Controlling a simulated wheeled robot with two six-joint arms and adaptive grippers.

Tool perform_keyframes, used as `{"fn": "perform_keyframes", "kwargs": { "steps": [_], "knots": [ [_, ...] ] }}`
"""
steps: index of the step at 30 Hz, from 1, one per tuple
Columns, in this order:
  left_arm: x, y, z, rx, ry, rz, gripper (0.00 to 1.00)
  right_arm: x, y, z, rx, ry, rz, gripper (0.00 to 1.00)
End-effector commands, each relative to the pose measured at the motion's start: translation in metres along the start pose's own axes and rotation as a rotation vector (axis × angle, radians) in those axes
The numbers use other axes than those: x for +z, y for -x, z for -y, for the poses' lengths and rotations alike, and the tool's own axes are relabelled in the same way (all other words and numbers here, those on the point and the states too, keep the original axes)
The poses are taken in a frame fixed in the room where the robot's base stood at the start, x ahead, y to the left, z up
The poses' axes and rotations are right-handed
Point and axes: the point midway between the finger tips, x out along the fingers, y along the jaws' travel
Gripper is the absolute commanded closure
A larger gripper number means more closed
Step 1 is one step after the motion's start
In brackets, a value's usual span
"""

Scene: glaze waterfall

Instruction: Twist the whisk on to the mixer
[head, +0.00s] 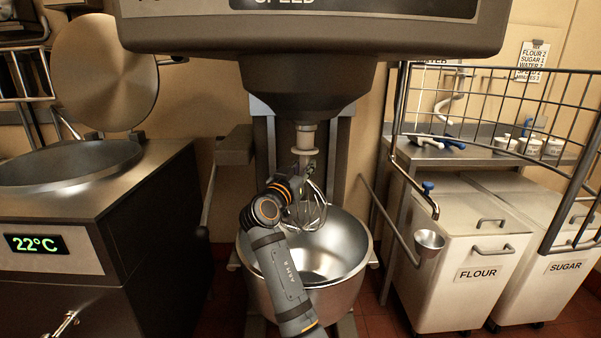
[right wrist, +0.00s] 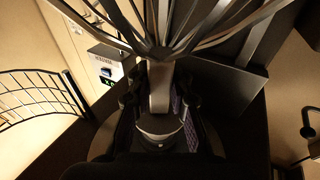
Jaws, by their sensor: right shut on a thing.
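The mixer (head: 310,80) stands in the middle of the head view, its head hanging over a steel bowl (head: 345,255). The whisk (head: 318,210) hangs upright under the mixer's shaft (head: 305,138), wires down above the bowl. Whether it is locked to the shaft cannot be told. My right gripper (head: 298,183) is at the top of the whisk, just below the pale collar. In the right wrist view the gripper (right wrist: 160,112) is shut on the whisk's shank (right wrist: 159,85), and the wires (right wrist: 175,28) spread out beyond. My left gripper is not in view.
A wire guard (head: 490,110) juts out at the right, above the flour bin (head: 460,260) and sugar bin (head: 550,250). A steel cooker (head: 80,170) with a raised round lid (head: 105,72) stands at the left.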

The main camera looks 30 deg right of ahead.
Motion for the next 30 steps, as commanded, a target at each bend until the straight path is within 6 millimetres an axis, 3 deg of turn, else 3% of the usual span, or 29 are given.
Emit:
{"fn": "perform_keyframes", "kwargs": {
  "steps": [6,7,12,24,30],
  "knots": [
    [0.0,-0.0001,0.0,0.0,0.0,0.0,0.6,-0.0025,-0.0014,-0.0071,0.025,0.007,-0.006,1.0],
    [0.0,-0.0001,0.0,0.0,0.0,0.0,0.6,-0.0025,-0.0013,-0.0072,0.025,0.007,-0.006,0.78],
    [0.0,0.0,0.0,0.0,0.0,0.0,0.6,-0.0021,-0.0012,-0.0067,0.024,0.006,-0.004,0.55],
    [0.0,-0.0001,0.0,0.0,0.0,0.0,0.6,-0.0005,-0.0005,-0.0043,0.018,0.004,0.0,0.54],
    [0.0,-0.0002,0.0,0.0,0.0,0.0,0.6,0.0012,-0.0002,-0.0034,0.015,0.005,0.003,0.24]
  ]
}}
